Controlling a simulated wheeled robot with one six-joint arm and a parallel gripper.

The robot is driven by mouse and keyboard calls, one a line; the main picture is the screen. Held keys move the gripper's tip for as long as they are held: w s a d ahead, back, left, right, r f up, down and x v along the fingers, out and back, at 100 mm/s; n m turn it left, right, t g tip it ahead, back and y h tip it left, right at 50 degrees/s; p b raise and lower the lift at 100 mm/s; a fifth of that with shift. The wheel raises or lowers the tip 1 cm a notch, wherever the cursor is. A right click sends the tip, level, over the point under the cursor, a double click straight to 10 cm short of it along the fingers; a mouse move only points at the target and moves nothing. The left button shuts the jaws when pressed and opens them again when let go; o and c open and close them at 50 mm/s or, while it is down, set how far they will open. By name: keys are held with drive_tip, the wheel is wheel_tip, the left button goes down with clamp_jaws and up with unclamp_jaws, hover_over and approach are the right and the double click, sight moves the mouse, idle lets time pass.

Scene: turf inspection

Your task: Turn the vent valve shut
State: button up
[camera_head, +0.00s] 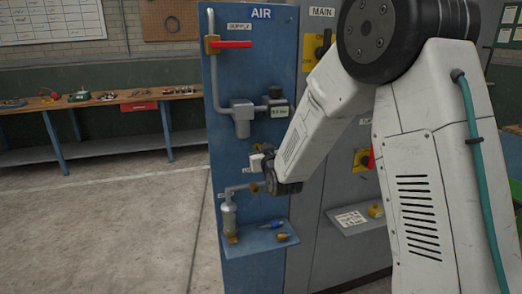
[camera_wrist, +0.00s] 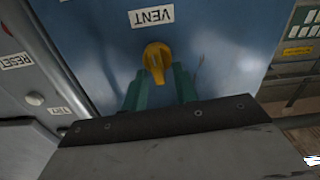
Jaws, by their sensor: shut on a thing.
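The yellow vent valve handle (camera_wrist: 155,57) stands out from the blue panel, by an upside-down VENT label (camera_wrist: 151,16) in the wrist view. My gripper (camera_wrist: 159,79) has its two green fingers on either side of the handle and is shut on it. The handle's lower part points down between the fingers. In the head view my wrist is at the blue AIR panel (camera_head: 229,100), below the gauge, and my arm hides much of the gripper and the valve.
A red SUPPLY handle (camera_head: 231,44) sits high on the panel. A small blue shelf (camera_head: 258,240) holds loose fittings below my wrist. The grey MAIN cabinet (camera_head: 308,210) stands to the right. A workbench (camera_head: 90,107) runs along the back wall; the floor at left is clear.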

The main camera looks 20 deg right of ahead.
drive_tip(key=n, duration=0.4)
drive_tip(key=shift+a+f, duration=0.1)
drive_tip(key=shift+a, duration=0.15)
drive_tip(key=shift+a+f+n, duration=0.1)
drive_tip(key=shift+f+n, duration=0.1)
drive_tip(key=shift+n, duration=1.95)
drive_tip(key=shift+a+f+n, duration=0.15)
drive_tip(key=shift+f+n, duration=0.1)
drive_tip(key=shift+n, duration=1.85)
drive_tip(key=shift+a+f+n, duration=0.1)
drive_tip(key=shift+f+n, duration=0.1)
drive_tip(key=shift+n, duration=1.95)
drive_tip(key=o, duration=0.6)
drive_tip(key=shift+s, duration=3.9)
